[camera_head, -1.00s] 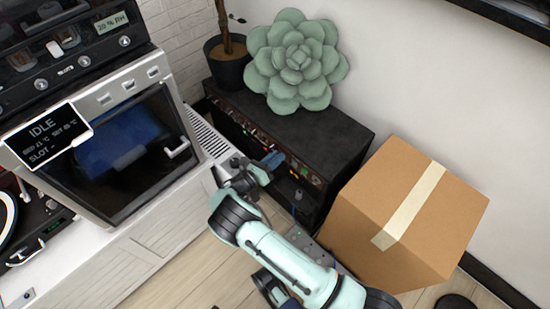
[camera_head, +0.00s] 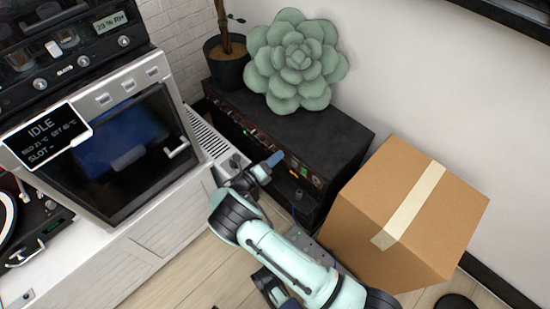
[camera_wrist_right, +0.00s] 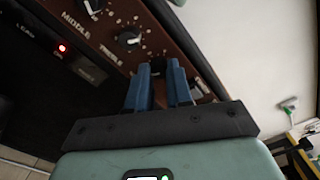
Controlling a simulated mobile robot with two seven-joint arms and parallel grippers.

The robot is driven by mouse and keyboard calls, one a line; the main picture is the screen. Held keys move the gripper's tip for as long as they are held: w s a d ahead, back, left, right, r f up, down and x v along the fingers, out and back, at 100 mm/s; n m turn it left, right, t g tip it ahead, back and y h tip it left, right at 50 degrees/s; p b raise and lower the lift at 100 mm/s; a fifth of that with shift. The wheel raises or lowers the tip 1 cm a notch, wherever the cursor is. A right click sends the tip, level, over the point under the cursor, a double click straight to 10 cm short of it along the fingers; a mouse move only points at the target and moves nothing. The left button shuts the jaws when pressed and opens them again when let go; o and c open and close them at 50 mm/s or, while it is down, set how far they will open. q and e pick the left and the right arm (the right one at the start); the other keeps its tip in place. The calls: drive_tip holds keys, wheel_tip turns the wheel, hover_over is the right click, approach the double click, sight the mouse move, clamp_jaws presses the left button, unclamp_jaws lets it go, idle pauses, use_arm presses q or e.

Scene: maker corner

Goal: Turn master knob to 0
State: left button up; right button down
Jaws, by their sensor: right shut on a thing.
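The black amplifier cabinet (camera_head: 318,146) stands against the wall, with a row of knobs on its brown front panel. In the right wrist view, knobs labelled MIDDLE (camera_wrist_right: 92,6) and TREBLE (camera_wrist_right: 129,39) show. Farther along the panel, a dark knob (camera_wrist_right: 158,66) sits between the blue fingers of my right gripper (camera_wrist_right: 159,78). The fingers are shut on it and partly cover it; its label and pointer cannot be read. In the head view, my right gripper (camera_head: 274,160) reaches the panel and hides the knob. My left gripper is not in view.
A taped cardboard box (camera_head: 405,215) stands close to the right of my right arm. A succulent (camera_head: 297,60) and a potted plant (camera_head: 228,66) are at the cabinet's top and back left. A white machine (camera_head: 120,150) is to the left.

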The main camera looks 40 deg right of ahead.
drive_tip(key=shift+a, duration=0.1)
idle(0.3)
drive_tip(key=c, duration=1.3)
unclamp_jaws()
drive_tip(key=shift+a, duration=0.1)
use_arm(q)
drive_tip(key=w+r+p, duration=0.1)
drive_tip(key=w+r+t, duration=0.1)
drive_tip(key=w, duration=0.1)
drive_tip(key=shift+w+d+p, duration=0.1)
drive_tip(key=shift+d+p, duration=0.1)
drive_tip(key=shift+p, duration=0.15)
use_arm(e)
drive_tip(key=s+a, duration=0.1)
drive_tip(key=a, duration=1.2)
drive_tip(key=shift+s, duration=0.15)
